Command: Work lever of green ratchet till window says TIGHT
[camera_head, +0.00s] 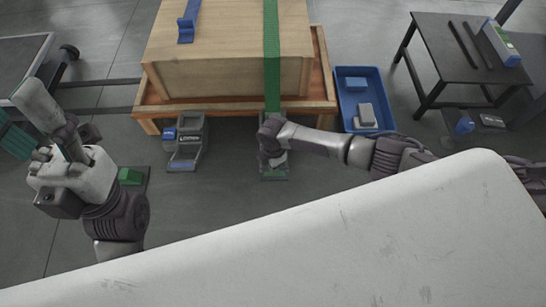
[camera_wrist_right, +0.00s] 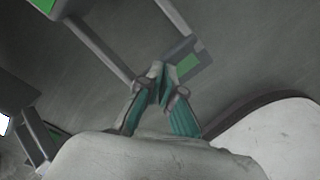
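The green strap (camera_head: 272,50) runs over the crate down to the green ratchet (camera_head: 273,175) on the floor before it. My right gripper (camera_head: 272,158) is over this ratchet and hides most of it, including any window. In the right wrist view two pale rails run to an end piece with a green patch (camera_wrist_right: 187,65). There the teal fingers of my right gripper (camera_wrist_right: 162,85) come together at the end piece and look closed on it.
A second, blue-marked ratchet (camera_head: 185,145) lies to the left with a small label. The wooden crate (camera_head: 215,75) stands on an orange-brown pallet (camera_head: 150,110). A blue bin (camera_head: 346,112) is to its right. A black table (camera_head: 430,45) stands at the right.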

